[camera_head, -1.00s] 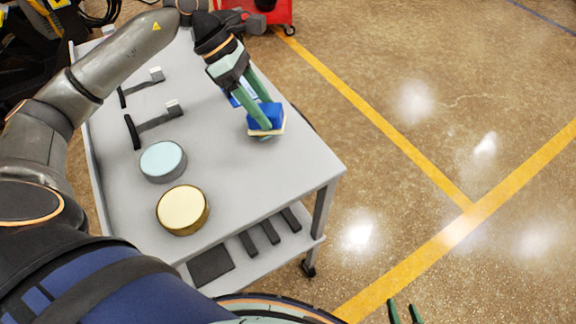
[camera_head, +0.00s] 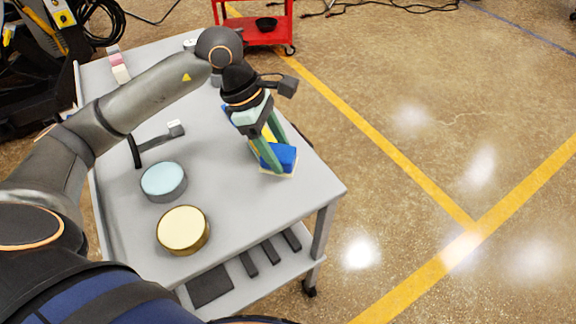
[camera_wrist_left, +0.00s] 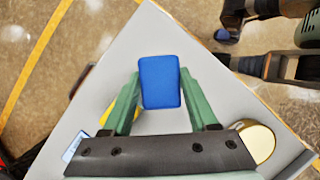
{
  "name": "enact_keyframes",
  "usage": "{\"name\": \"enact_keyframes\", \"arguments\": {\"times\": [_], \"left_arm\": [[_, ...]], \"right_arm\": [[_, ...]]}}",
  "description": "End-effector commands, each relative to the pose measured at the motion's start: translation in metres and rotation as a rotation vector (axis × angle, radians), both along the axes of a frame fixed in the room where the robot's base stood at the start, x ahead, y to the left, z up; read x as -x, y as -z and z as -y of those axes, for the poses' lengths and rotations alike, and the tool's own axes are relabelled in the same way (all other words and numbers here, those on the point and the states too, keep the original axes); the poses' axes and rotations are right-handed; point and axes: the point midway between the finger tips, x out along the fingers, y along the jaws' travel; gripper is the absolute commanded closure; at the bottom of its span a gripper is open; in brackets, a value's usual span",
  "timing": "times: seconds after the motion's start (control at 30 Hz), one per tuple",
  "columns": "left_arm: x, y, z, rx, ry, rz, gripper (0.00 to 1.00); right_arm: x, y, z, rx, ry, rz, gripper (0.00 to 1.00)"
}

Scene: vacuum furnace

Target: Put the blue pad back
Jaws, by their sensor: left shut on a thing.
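The blue pad (camera_head: 283,156) is a small blue block with a cream underside. It is near the right edge of the grey cart top (camera_head: 225,210). My left gripper (camera_head: 279,161) is shut on it, with a green finger on each side. In the left wrist view the blue pad (camera_wrist_left: 160,82) sits between the fingertips, its blue face toward the camera. I cannot tell whether its underside touches the cart top. A yellow thing (camera_head: 263,138) shows partly behind the fingers; it also shows beside the left finger in the wrist view (camera_wrist_left: 106,116). My right gripper is not seen.
A round tin with a pale blue top (camera_head: 163,180) and a gold tin with a cream top (camera_head: 183,229) stand at the cart's near left. A dark handled tool (camera_head: 158,143) lies behind them. A red cart (camera_head: 268,33) stands beyond. The cart top's near right corner is clear.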

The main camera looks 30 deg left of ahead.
Motion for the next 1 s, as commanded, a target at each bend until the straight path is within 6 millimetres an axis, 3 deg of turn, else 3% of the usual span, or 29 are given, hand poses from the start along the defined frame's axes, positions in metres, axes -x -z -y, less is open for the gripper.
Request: {"name": "enact_keyframes", "arguments": {"times": [0.3,0.5,0.73,0.77,1.0], "left_arm": [[-0.005,0.027,0.022,0.003,0.002,-0.002,0.85],[-0.005,0.053,0.019,0.0,-0.002,-0.001,0.85],[-0.005,0.055,0.019,0.0,-0.002,0.001,0.85],[-0.005,0.055,0.019,0.0,-0.002,0.001,0.39],[-0.005,0.055,0.019,0.0,-0.002,0.001,0.12]], "right_arm": [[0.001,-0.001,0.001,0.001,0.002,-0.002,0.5],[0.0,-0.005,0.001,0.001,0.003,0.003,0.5],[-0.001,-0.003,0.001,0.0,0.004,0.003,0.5],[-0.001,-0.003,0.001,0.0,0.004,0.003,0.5],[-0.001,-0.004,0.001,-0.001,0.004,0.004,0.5]]}}
